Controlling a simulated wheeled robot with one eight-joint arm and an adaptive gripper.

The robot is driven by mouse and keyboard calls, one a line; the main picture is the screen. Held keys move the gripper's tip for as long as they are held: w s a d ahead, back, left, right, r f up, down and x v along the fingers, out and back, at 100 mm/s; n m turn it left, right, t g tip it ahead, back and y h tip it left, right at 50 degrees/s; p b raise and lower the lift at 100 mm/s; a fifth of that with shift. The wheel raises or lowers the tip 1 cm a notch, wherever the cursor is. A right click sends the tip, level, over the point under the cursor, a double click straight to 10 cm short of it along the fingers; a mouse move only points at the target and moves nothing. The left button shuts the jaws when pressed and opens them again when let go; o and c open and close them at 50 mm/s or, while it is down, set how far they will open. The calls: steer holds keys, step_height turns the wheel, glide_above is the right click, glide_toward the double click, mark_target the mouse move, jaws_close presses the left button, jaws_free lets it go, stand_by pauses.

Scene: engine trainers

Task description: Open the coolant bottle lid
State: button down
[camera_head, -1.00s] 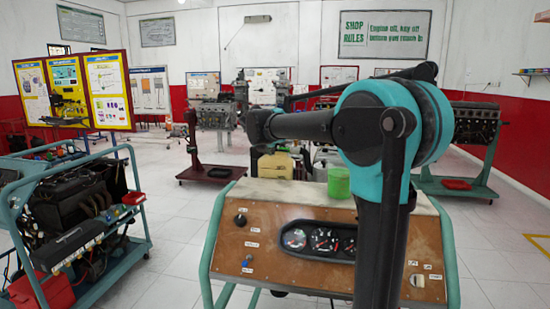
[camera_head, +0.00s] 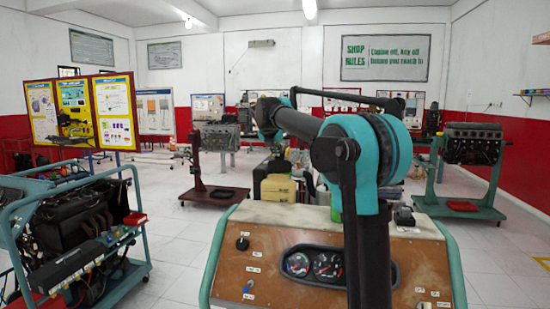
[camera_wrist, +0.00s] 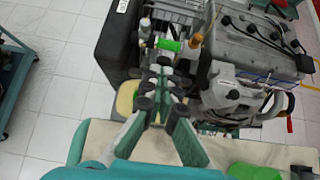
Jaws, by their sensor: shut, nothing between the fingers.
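A cream-yellow container (camera_head: 278,188), which looks like the coolant bottle, stands behind the wooden instrument panel in the head view. In the wrist view a cream patch of it (camera_wrist: 125,100) shows left of my gripper's fingers. I cannot make out its lid; the fingers and wrist cover much of that area. My gripper (camera_wrist: 164,68) is shut and empty, its green-padded fingers pointing away over the engine trainer. In the head view my gripper (camera_head: 276,148) is small and partly unclear, above the container.
The wooden instrument panel (camera_head: 260,262) stands close in front, with a green cup (camera_head: 335,205) on top, partly behind my arm. In the wrist view a grey engine block (camera_wrist: 255,55) and hoses lie right of the fingers. A teal-framed trainer (camera_head: 80,215) stands left; floor between is clear.

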steer(key=shift+w+d+r, duration=0.15)
steer(key=shift+w+d, duration=0.05)
steer(key=shift+w, duration=0.4)
steer(key=shift+w+d+r, duration=0.15)
steer(key=shift+w+d, duration=0.05)
steer(key=shift+w, duration=0.4)
steer(key=shift+w+d, duration=0.15)
steer(key=shift+w, duration=0.4)
steer(key=shift+w+d, duration=0.15)
steer(key=shift+w, duration=0.35)
steer(key=shift+r, duration=0.15)
